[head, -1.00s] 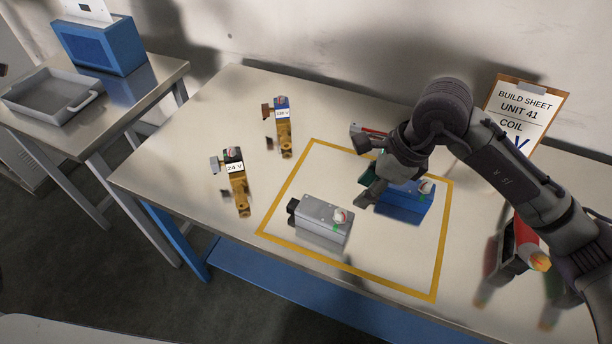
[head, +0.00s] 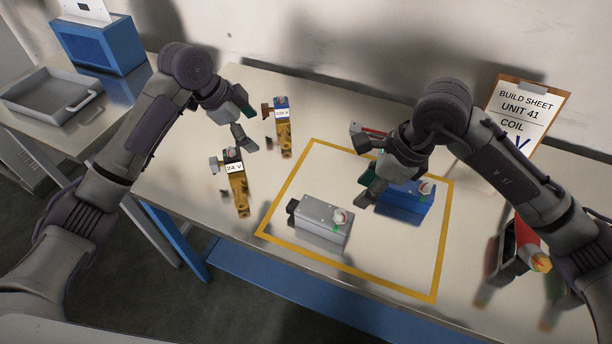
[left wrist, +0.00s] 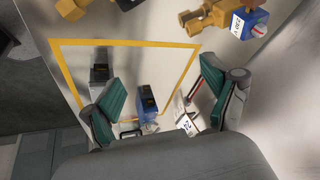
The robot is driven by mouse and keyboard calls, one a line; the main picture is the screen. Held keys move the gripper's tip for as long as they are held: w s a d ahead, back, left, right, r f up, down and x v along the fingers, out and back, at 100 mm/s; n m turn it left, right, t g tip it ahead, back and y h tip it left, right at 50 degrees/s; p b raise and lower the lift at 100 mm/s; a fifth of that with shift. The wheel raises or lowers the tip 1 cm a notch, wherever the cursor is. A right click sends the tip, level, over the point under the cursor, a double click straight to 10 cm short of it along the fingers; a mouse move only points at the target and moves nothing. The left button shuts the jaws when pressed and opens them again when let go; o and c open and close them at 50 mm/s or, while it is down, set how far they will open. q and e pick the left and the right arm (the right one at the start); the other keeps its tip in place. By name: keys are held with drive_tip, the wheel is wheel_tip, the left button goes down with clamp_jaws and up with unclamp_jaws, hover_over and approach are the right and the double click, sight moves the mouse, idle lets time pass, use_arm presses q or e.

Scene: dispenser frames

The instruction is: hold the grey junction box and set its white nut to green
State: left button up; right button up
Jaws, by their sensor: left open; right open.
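The grey junction box (head: 318,222) lies inside the yellow outline on the table in the head view. Its white nut (head: 341,216) is at its right end, with small red and green marks beside it; the exact setting is too small to read. The grey box also shows in the left wrist view (left wrist: 99,74). My left gripper (head: 244,121) is open and empty above the table, up and left of the grey box, near the valves. My right gripper (head: 366,172) is open, up and right of the grey box, beside and partly over the blue box (head: 405,206).
Valves tagged 24 V (head: 238,188) and another with a blue top (head: 284,136) stand left of the yellow outline (head: 280,199). A build sheet (head: 520,112) leans at the back right. A red-topped tool (head: 530,243) is at the right. The table front inside the outline is clear.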

sight(327, 221)
use_arm(q)
drive_tip(key=s+d+f+m+g, duration=0.1)
drive_tip(key=s+d+m, duration=0.1)
drive_tip(key=s+d, duration=0.1)
drive_tip(key=s+d+m+g, duration=0.2)
drive_tip(key=s+d, duration=0.2)
drive_tip(key=d, duration=0.2)
drive_tip(key=s+d+f+m+g, duration=0.1)
drive_tip(key=s+d+m, duration=0.1)
drive_tip(key=s+d, duration=0.1)
drive_tip(key=shift+s+d+f+g, duration=0.3)
drive_tip(key=shift+s+d, duration=0.05)
drive_tip(key=shift+d, duration=0.35)
drive_tip(key=x, duration=1.3)
drive_tip(key=shift+d+f, duration=0.15)
drive_tip(key=shift+f, duration=0.15)
drive_tip(key=shift+s, duration=0.1)
drive_tip(key=c, duration=1.4)
